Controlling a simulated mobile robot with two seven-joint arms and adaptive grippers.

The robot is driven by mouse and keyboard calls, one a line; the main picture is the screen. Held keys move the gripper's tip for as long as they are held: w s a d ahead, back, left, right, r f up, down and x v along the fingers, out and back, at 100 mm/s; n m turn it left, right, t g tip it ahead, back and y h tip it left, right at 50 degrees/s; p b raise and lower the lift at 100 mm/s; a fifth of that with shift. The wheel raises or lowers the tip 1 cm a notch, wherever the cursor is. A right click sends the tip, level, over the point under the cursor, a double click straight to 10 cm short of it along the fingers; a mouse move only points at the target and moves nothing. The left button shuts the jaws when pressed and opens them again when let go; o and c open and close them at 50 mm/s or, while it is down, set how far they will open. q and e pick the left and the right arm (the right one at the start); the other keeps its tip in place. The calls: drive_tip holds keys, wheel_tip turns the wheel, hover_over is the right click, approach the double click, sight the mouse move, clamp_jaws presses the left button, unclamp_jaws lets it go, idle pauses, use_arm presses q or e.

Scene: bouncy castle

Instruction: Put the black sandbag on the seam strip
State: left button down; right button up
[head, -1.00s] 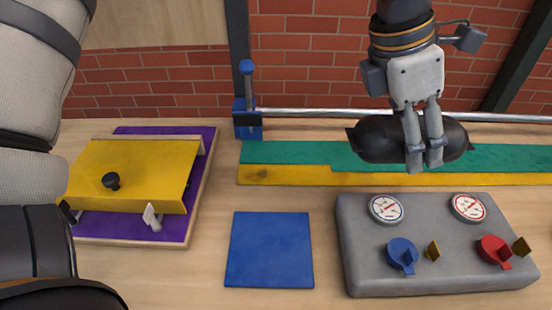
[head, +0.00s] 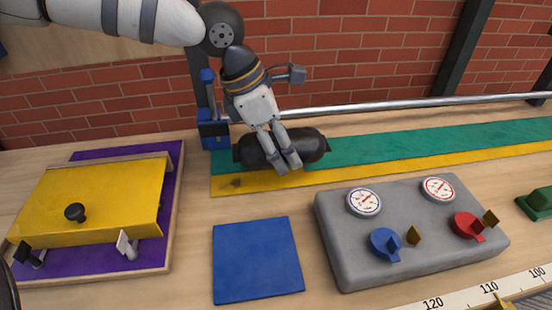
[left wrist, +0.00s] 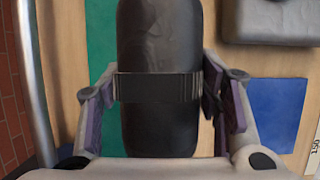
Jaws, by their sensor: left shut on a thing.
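The black sandbag (head: 308,147) is a dark rounded roll with a band around its middle. My left gripper (head: 285,160) is shut on it, one finger on each side of the band in the left wrist view (left wrist: 160,88). The seam strip, a green band (head: 400,147) along a yellow one (head: 390,164), runs across the table. The sandbag lies lengthwise over the strip's left end, mostly over the green part. I cannot tell whether it touches the strip. My right gripper is out of view.
A blue clamp (head: 213,130) stands just left of the sandbag, with a metal rail (head: 400,103) behind the strip. In front are a blue square (head: 256,260) and a grey gauge panel (head: 340,240). A yellow-lidded box (head: 100,200) is at left.

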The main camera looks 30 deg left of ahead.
sight(249, 136)
use_arm(q)
drive_tip(key=shift+w+a+f, duration=0.1)
drive_tip(key=shift+a, duration=0.1)
drive_tip(key=f, duration=0.4)
drive_tip(key=shift+a, duration=0.35)
drive_tip(key=shift+r, duration=0.1)
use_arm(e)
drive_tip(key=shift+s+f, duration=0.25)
use_arm(q)
drive_tip(key=c, duration=0.5)
unclamp_jaws()
drive_tip(key=shift+f, duration=0.2)
drive_tip(key=p+v, duration=0.1)
drive_tip(key=v, duration=1)
drive_tip(key=shift+r+p, duration=0.35)
drive_tip(key=shift+r, duration=0.05)
drive_tip(key=shift+a+r, duration=0.1)
drive_tip(key=shift+r, duration=0.15)
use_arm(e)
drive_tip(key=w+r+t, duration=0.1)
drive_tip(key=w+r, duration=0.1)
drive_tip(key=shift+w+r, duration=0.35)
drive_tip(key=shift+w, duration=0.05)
